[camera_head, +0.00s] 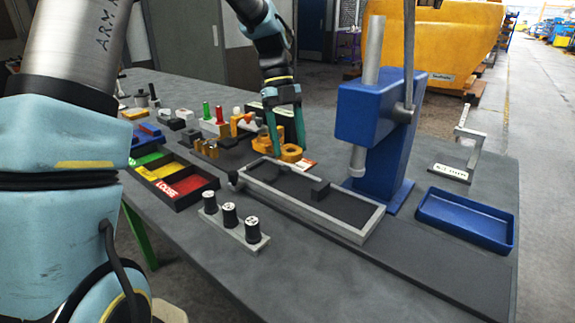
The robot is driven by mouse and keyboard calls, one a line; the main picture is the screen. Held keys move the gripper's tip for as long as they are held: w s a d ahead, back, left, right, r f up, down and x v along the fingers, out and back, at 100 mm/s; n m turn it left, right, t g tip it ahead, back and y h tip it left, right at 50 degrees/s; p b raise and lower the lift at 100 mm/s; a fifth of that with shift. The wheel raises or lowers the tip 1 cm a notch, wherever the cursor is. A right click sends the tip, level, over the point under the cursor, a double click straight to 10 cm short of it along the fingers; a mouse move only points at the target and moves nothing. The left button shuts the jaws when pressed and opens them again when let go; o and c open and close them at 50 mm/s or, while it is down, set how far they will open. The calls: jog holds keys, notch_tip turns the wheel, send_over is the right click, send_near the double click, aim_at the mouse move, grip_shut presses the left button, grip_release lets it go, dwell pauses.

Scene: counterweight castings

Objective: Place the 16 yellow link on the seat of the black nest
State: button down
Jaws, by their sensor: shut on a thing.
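My gripper (288,148) hangs over the middle of the table with its teal fingers pointing down. It is shut on a yellow-orange link (291,154), which shows between and below the fingertips. Another orange piece (263,141) is just left of it, and I cannot tell whether the two touch. No number 16 is readable on either. A black block-like fixture (262,110) stands behind the fingers and may be the black nest. Its seat is partly hidden by the gripper and small parts. I cannot tell the link's height above the table.
A grey-rimmed tray (308,214) lies in front, with a blue press (372,130) to its right. A blue tray (466,218) is at the right. Black-capped pegs (230,214) and a coloured sorting tray (170,182) are at the left.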

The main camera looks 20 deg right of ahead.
aim_at(291, 183)
jog(key=shift+f+p, duration=0.7)
jog(key=shift+f, duration=2.65)
jog(key=shift+c, duration=2)
grip_release()
jog(key=b+v, duration=0.2)
jog(key=v, duration=1)
jog(key=s+a+f+n+t, duration=0.1)
jog(key=a+f+n, duration=0.2)
jog(key=a+n, duration=0.5)
jog(key=s+a+f+n+t, duration=0.2)
jog(key=a+f+n, duration=0.1)
jog(key=a+n, duration=0.6)
jog(key=s+a+f+n+t, duration=0.2)
jog(key=a+f+n, duration=0.1)
jog(key=a+n, duration=0.5)
jog(key=shift+a+n, duration=0.2)
jog(key=shift+n, duration=0.55)
jog(key=shift+a+n, duration=0.2)
jog(key=shift+n, duration=0.55)
jog(key=s+a+n, duration=0.1)
jog(key=n, duration=0.1)
jog(key=s+a+f+n, duration=0.1)
jog(key=a+n, duration=0.1)
jog(key=s+a+n+t, duration=0.1)
jog(key=n, duration=0.1)
jog(key=shift+s+a+f, duration=0.15)
jog(key=shift+s+f, duration=0.1)
